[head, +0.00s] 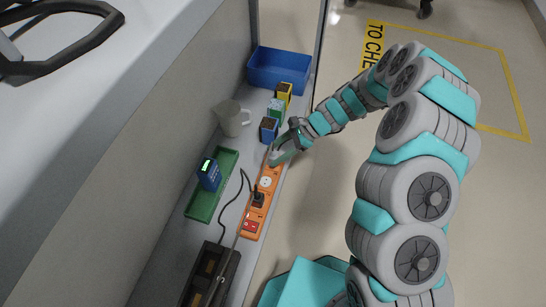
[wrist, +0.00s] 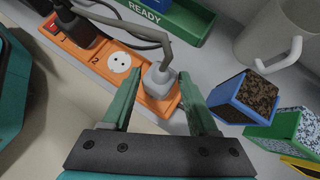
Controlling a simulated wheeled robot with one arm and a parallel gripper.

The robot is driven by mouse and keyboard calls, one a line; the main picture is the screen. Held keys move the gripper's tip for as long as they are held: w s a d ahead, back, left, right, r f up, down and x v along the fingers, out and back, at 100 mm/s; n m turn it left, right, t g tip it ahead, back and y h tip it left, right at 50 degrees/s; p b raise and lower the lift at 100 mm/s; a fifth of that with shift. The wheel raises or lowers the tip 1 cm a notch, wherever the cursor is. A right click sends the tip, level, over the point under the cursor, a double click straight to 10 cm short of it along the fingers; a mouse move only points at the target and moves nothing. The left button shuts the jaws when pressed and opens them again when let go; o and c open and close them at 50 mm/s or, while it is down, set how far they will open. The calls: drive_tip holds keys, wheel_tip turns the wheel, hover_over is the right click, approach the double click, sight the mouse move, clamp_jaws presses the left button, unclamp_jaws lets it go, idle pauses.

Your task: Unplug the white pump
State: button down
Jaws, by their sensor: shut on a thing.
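An orange power strip (head: 262,195) lies along the shelf's right side; it also shows in the wrist view (wrist: 98,82). My gripper (head: 280,155) is at its far end. In the wrist view my gripper (wrist: 160,78) has its green fingers on either side of a pale grey-white plug (wrist: 158,82) and is shut on it. The plug is over the strip's end; whether it is fully seated I cannot tell. Its grey cord runs to the upper left. A black plug (wrist: 80,28) sits by the number 1, and the round socket (wrist: 119,62) by number 2 is empty. I cannot make out a white pump.
A blue box of dark grains (wrist: 245,97) and a green one (wrist: 290,130) stand close right of my gripper. A pitcher (head: 232,117), a green tray (head: 200,213) with a blue device (head: 209,175), and a blue bin (head: 278,72) share the shelf. Open floor lies right.

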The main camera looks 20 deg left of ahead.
sight(277, 153)
drive_tip(key=shift+r, duration=0.25)
idle(0.5)
drive_tip(key=shift+r+p, duration=1.6)
drive_tip(key=shift+r, duration=0.8)
drive_tip(key=shift+w+d, duration=0.1)
